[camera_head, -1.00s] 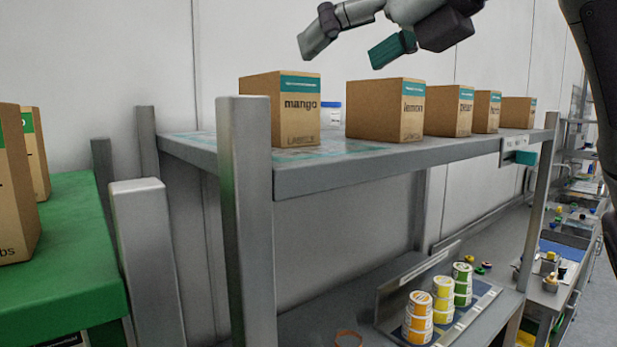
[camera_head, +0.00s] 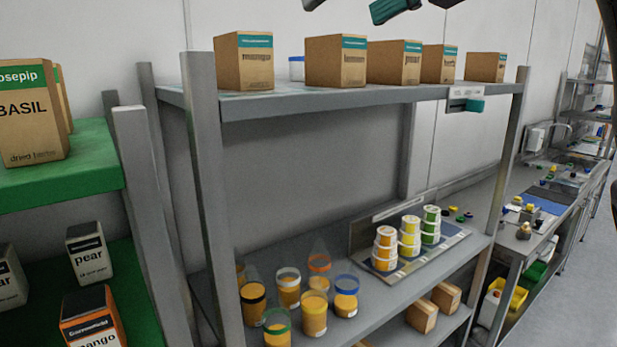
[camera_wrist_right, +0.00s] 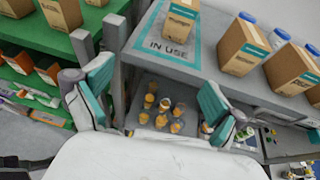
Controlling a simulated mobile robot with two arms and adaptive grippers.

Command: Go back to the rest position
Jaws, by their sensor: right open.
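My right gripper (camera_head: 355,6) shows only its fingertips at the top edge of the head view, over the boxes on the top shelf. In the right wrist view my right gripper (camera_wrist_right: 152,95) is open and empty, its two teal-padded fingers wide apart. Below and beyond the fingers lie the grey shelf edge and several jars on a lower shelf. The rest of the right arm is mostly out of the head view. My left gripper is in neither view.
The grey rack's top shelf (camera_head: 300,105) carries several cardboard boxes, among them a mango box (camera_head: 243,62). Several jars (camera_head: 288,287) and stacked tubs (camera_head: 410,238) stand below. A green shelf (camera_head: 85,180) with a basil box (camera_head: 32,112) is at left. Floor shows at right (camera_head: 590,300).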

